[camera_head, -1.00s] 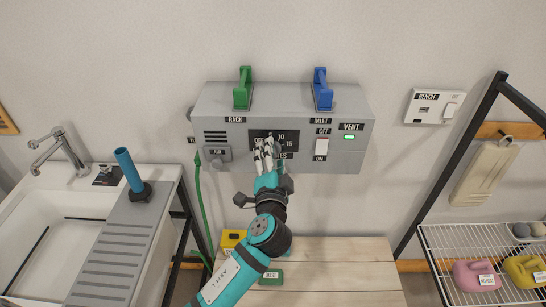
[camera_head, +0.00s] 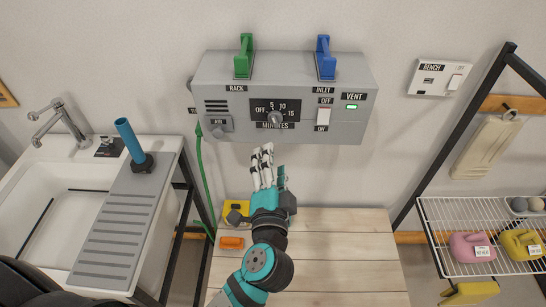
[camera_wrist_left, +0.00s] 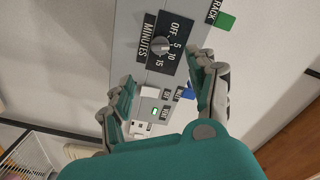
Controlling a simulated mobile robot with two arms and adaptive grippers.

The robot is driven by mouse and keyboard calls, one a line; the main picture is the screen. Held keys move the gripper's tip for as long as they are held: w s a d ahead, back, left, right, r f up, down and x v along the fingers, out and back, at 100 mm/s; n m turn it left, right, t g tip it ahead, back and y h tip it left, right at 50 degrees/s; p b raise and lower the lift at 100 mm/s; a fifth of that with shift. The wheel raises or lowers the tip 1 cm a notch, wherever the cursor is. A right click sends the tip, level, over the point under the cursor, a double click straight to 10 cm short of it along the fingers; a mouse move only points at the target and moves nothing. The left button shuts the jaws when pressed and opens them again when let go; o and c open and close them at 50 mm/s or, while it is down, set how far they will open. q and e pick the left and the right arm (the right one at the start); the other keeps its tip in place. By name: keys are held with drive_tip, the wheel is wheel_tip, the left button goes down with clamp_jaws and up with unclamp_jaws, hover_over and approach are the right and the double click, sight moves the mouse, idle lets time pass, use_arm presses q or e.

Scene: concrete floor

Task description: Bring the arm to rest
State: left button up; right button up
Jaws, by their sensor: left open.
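My left gripper (camera_head: 264,158) is open and empty, in front of and below the grey control box (camera_head: 222,135) on the wall. Its teal and white arm comes up from the bottom of the head view. In the left wrist view the two fingers (camera_wrist_left: 168,88) stand apart, with the box's dial (camera_wrist_left: 161,46) beyond them. The round minutes dial (camera_head: 275,119) is uncovered in the head view, and the gripper looks clear of it. The dial's exact setting is too small to read. My right gripper is not in view.
A wooden table (camera_head: 345,255) stands below the box, with a yellow item (camera_head: 236,212) and an orange item (camera_head: 231,243) near the arm. A sink (camera_head: 45,225) is at the left, and a wire shelf (camera_head: 450,235) at the right. A green hose (camera_head: 204,180) hangs beside the box.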

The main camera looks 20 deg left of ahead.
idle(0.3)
use_arm(q)
wheel_tip(320, 180, down, 24)
drive_tip(key=d+m+g+h, duration=0.2)
drive_tip(key=g+h, duration=0.1)
drive_tip(key=g, duration=0.2)
drive_tip(key=s+a+f+n+g+h+b, duration=0.15)
drive_tip(key=s+f, duration=0.25)
drive_tip(key=f, duration=0.5)
drive_tip(key=s+f+m+g, duration=0.1)
drive_tip(key=s+f+g, duration=0.25)
drive_tip(key=f, duration=0.55)
drive_tip(key=s+a+f+n+g, duration=0.2)
drive_tip(key=s+a+f, duration=0.1)
drive_tip(key=s+f, duration=0.4)
drive_tip(key=s+a+f+n+g, duration=0.2)
drive_tip(key=s+f, duration=0.5)
drive_tip(key=s, duration=0.7)
drive_tip(key=s+a+f+n+g, duration=0.2)
drive_tip(key=s+a+f, duration=0.3)
drive_tip(key=s, duration=0.5)
wheel_tip(320, 180, down, 2)
drive_tip(key=shift+s+a+f+n, duration=0.1)
drive_tip(key=shift+s+a+n, duration=0.05)
drive_tip(key=shift+n, duration=0.6)
